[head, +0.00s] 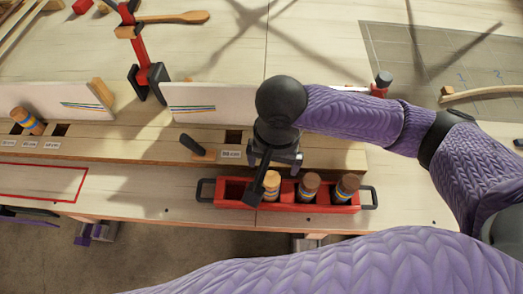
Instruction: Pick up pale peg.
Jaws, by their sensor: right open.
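A red tray (235,190) with black end handles stands at the front of the bench and holds three round, striped pegs. The left one is the palest, a yellowish pale peg (272,187) standing upright. My right gripper (277,178) is open above the tray. One dark finger reaches down beside the pale peg on its left and partly hides it. The other finger is behind and to the right. I cannot tell whether either finger touches the peg. My left gripper is not clearly in view.
Two browner pegs (309,187) (346,189) stand close on the right in the tray. A wooden rack (120,142) with slots runs behind it, with a striped peg (27,121) at its left. A red clamp (143,55) and white boards stand further back.

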